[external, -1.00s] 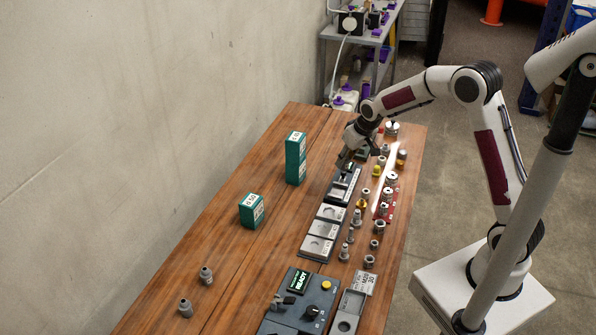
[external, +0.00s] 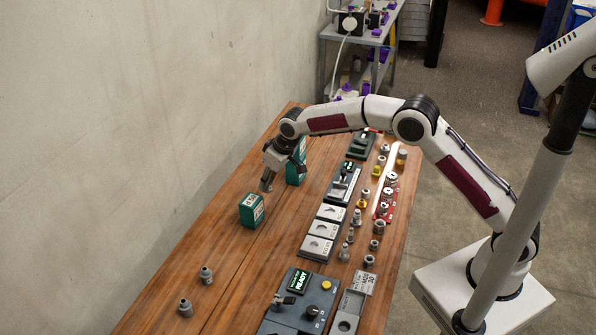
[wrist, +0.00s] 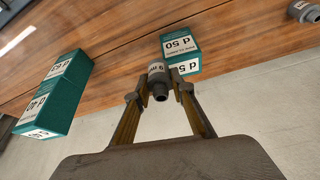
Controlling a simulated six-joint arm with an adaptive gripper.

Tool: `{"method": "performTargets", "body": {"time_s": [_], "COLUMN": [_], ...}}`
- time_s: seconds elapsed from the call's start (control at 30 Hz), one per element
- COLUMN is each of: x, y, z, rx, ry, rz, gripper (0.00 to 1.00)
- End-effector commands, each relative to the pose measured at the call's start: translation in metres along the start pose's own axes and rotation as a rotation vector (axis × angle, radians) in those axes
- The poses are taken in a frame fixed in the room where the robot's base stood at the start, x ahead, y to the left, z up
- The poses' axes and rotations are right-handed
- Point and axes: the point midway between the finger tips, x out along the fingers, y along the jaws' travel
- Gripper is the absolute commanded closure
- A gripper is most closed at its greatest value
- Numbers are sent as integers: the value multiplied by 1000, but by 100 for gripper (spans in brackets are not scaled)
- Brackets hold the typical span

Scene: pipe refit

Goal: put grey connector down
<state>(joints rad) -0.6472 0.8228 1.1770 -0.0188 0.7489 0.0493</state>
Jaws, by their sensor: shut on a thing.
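My gripper (external: 267,182) is shut on a grey connector (wrist: 158,78), which shows between the two fingers in the wrist view. In the external view the gripper hangs above the table, just behind the short green box marked d 50 (external: 251,211). In the wrist view this box (wrist: 181,52) lies beyond the held connector, slightly right. Two other grey connectors stand on the wooden table at the front left, one farther back (external: 206,275) and one nearer (external: 185,309).
A taller green stack (external: 296,174) stands behind my gripper, partly hidden by it. Grey trays (external: 318,246), a control box (external: 300,305) and several fittings line the right side. The table's left strip (external: 225,255) between the d 50 box and the loose connectors is clear.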

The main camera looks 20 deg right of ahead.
Motion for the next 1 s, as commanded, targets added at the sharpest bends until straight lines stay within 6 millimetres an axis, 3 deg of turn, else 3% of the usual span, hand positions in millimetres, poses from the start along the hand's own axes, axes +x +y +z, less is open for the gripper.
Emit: {"method": "performTargets", "body": {"time_s": [0.23,0.6,0.8,1.0], "x": [13,25,28,29], "y": [-70,-172,-212,-227], "z": [-16,-22,-18,-17], "rx": [-79,-187,-229,-245], "ry": [1,1,0,0], "rz": [-33,-77,-94,-101], "gripper": [98,98,98,98]}}
